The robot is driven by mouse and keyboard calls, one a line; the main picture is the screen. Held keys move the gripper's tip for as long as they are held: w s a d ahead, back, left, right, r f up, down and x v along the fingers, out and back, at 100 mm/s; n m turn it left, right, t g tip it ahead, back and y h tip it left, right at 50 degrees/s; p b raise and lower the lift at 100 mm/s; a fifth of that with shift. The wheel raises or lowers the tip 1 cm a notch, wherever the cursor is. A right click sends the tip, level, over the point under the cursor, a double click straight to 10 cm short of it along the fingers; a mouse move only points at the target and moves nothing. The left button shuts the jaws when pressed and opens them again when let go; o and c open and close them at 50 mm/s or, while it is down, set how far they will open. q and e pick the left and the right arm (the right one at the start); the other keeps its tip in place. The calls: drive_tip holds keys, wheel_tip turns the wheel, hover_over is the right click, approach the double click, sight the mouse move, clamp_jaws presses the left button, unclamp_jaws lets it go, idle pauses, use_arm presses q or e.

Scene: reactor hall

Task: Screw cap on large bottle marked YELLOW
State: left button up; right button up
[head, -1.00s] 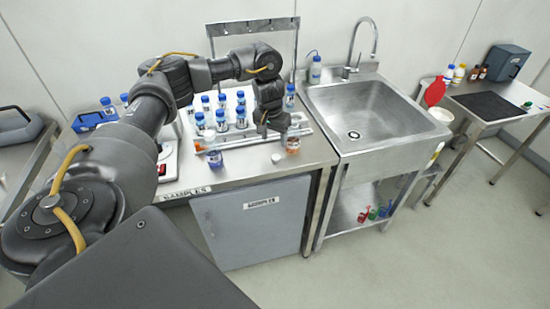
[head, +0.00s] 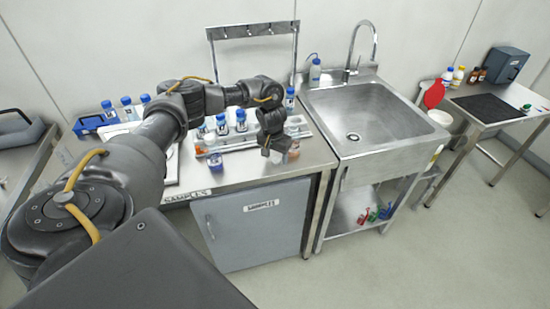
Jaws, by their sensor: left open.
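My left gripper (head: 273,150) is open and points down over the front right part of the bench, just left of an open-looking bottle with orange-brown content (head: 294,151), which it partly covers. I cannot tell whether they touch. A bottle with blue content (head: 214,160) stands further left, near the front of the rack. No marking reading YELLOW can be made out on either bottle. The loose white cap is hidden, with the gripper over that part of the bench. My right gripper is not in view.
Several blue-capped bottles (head: 241,121) stand in the rack behind my gripper. A steel sink (head: 365,118) adjoins the bench on the right. A hook rail (head: 253,29) rises at the back. The bench front (head: 245,178) is clear.

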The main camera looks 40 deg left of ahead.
use_arm(q)
drive_tip(key=shift+f, duration=0.45)
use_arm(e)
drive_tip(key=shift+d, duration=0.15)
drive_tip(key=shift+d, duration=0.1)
use_arm(q)
drive_tip(key=c, duration=1)
drive_tip(key=shift+c, duration=0.2)
drive_tip(key=shift+r, duration=0.1)
